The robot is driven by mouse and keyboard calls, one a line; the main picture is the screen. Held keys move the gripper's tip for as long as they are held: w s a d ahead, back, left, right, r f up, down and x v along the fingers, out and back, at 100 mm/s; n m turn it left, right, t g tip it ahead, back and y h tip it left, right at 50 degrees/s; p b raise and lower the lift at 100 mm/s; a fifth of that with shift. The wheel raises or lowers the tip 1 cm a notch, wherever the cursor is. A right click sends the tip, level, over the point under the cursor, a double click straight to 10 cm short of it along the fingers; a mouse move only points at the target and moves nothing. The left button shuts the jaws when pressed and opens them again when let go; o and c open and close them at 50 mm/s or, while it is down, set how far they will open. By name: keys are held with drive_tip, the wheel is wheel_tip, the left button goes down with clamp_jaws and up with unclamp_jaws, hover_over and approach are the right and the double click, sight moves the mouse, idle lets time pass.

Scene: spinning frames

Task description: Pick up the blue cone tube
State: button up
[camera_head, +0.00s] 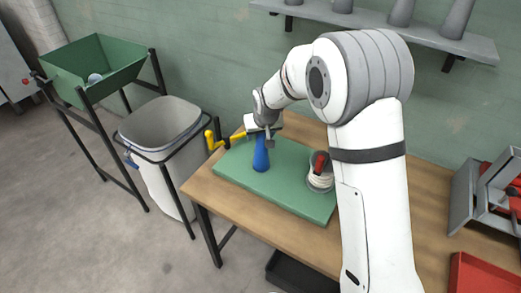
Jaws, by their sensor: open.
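The blue cone tube (261,157) stands upright on a green mat (290,197) on the wooden table (207,190). My gripper (269,143) is open, at the upper part of the cone. One finger shows close to the cone's top right side; the other is hard to make out. The cone's tip is partly hidden by my gripper. Whether the fingers touch the cone, I cannot tell.
A round holder with white and red contents (320,179) stands right of the cone. A yellow-handled tool (212,140) is at the table's left back edge. A grey bin (160,135) and green hopper (95,70) stand left. Grey cones line a shelf (390,25) above.

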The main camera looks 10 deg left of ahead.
drive_tip(key=shift+c, duration=0.5)
clamp_jaws()
drive_tip(key=shift+r, duration=0.1)
